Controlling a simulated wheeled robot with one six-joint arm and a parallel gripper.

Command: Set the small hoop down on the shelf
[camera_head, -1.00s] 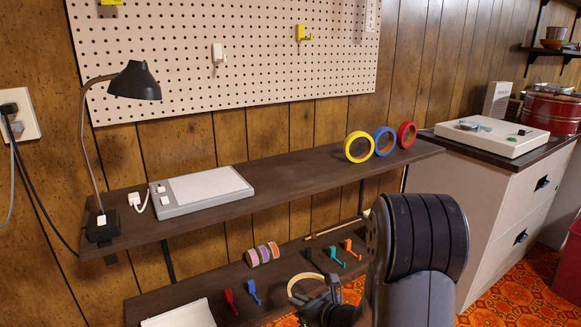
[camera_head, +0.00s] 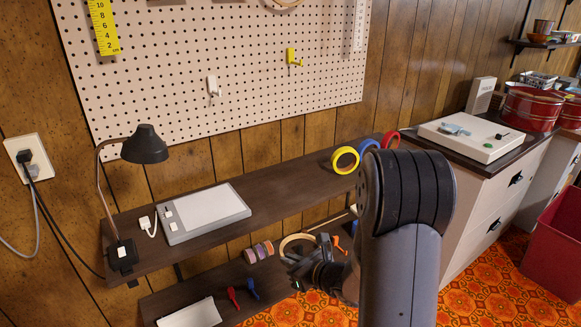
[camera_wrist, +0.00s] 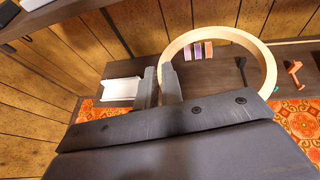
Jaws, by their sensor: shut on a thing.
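My gripper (camera_head: 296,262) is shut on the small hoop (camera_head: 295,236), a pale wooden ring that stands out beyond the fingers. In the wrist view the fingers (camera_wrist: 160,84) pinch the left side of the hoop (camera_wrist: 271,68), and its lower part is hidden behind my gripper. The lower shelf (camera_head: 215,279) is a dark brown board under a longer upper shelf (camera_head: 285,208). The hoop is over or just in front of the lower shelf, to the right of striped rolls (camera_head: 258,252). I cannot tell whether it touches the board.
Red and blue hooks (camera_head: 243,292) and a white tray (camera_head: 190,314) lie on the lower shelf's left part. An orange hook (camera_wrist: 294,73) lies right of the hoop. The upper shelf carries a lamp (camera_head: 145,145), a flat grey device (camera_head: 205,213) and coloured tape rings (camera_head: 345,160).

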